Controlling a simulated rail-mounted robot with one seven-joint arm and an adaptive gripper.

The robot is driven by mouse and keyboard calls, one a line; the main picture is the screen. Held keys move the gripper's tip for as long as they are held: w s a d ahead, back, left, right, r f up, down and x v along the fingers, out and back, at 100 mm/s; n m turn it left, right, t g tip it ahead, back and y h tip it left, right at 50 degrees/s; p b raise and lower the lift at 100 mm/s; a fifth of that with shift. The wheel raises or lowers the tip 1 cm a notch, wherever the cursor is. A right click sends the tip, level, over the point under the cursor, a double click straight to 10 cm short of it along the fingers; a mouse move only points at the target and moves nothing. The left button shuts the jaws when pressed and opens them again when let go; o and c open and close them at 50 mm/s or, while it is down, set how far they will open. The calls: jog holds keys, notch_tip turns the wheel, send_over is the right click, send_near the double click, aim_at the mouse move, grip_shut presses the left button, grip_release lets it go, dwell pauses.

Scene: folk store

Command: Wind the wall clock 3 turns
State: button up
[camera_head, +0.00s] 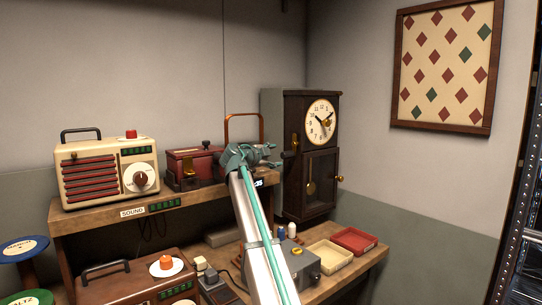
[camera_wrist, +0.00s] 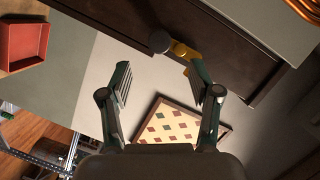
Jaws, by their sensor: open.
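The wall clock (camera_head: 291,187) is a tall dark wooden case with a cream dial (camera_head: 321,120) and a glazed lower door with a pendulum behind it. A brass piece (camera_head: 295,142) and a dark knob show at its left. My gripper (camera_head: 272,153) is just left of the clock, partly hidden by my own arm. In the wrist view my open gripper (camera_wrist: 161,78) has nothing between its fingers. Ahead of the fingertips a grey round knob (camera_wrist: 158,41) and a brass-yellow piece (camera_wrist: 184,50) stick out from the dark wood case (camera_wrist: 235,52), apart from the fingers.
A cream radio (camera_head: 105,172) and a red box (camera_head: 190,165) stand on the shelf left of my arm. Cream and red trays (camera_head: 355,240) sit below the clock. A framed diamond pattern (camera_head: 445,65) hangs on the right wall. A metal rack stands at far right.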

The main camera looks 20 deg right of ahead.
aim_at(284, 155)
jog(key=p+x, duration=0.4)
jog(key=x, duration=0.4)
jog(key=shift+w+d+r, duration=0.1)
jog(key=shift+d, duration=0.1)
jog(key=shift+b, duration=0.35)
jog(key=shift+d+f+b, duration=0.15)
jog(key=shift+f+b, duration=0.1)
jog(key=shift+b, duration=0.3)
jog(key=shift+r, duration=0.1)
jog(key=c, duration=1)
jog(key=shift+o, duration=0.2)
